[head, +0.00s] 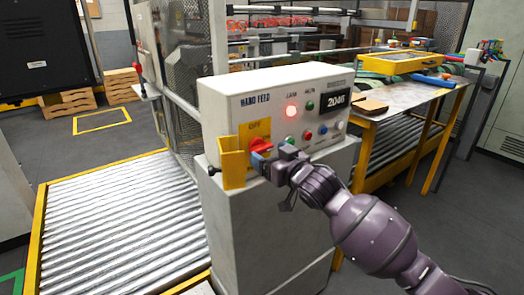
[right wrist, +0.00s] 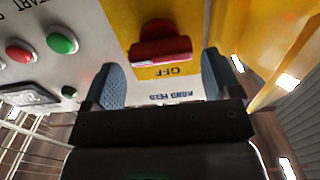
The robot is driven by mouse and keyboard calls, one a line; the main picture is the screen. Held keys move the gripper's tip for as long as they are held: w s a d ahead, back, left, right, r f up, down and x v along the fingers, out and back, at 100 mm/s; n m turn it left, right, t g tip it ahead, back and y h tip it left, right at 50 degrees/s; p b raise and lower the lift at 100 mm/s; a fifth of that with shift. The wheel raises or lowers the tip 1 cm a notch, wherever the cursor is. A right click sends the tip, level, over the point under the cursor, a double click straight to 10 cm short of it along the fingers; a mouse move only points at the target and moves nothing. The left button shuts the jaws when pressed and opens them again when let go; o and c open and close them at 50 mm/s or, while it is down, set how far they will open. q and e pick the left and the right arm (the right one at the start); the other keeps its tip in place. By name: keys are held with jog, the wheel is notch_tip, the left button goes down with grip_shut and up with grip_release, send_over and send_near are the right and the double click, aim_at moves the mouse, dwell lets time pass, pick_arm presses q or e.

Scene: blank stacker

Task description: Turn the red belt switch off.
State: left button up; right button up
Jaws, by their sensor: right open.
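The red belt switch (head: 261,146) is a knob on a yellow plate marked OFF (head: 258,127), on the front of the white control box (head: 225,97). In the right wrist view the red switch (right wrist: 161,46) shows its raised handle lying roughly across the picture, along the OFF lettering, with a pale mark near its left end. My right gripper (head: 262,160) is at the panel, partly covering the switch. In the wrist view its blue fingers (right wrist: 160,68) are open, one on each side of the switch, with gaps visible. My left gripper is not in view.
A yellow guard (head: 233,163) stands close beside the switch. A roller conveyor (head: 115,222) lies left, and a yellow-legged table (head: 415,92) stands right.

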aim_at(264, 151)
jog(key=x, duration=0.3)
jog(key=shift+w+a, duration=0.2)
jog(key=shift+w, duration=0.1)
jog(key=c, duration=0.6)
jog(key=shift+c, duration=0.2)
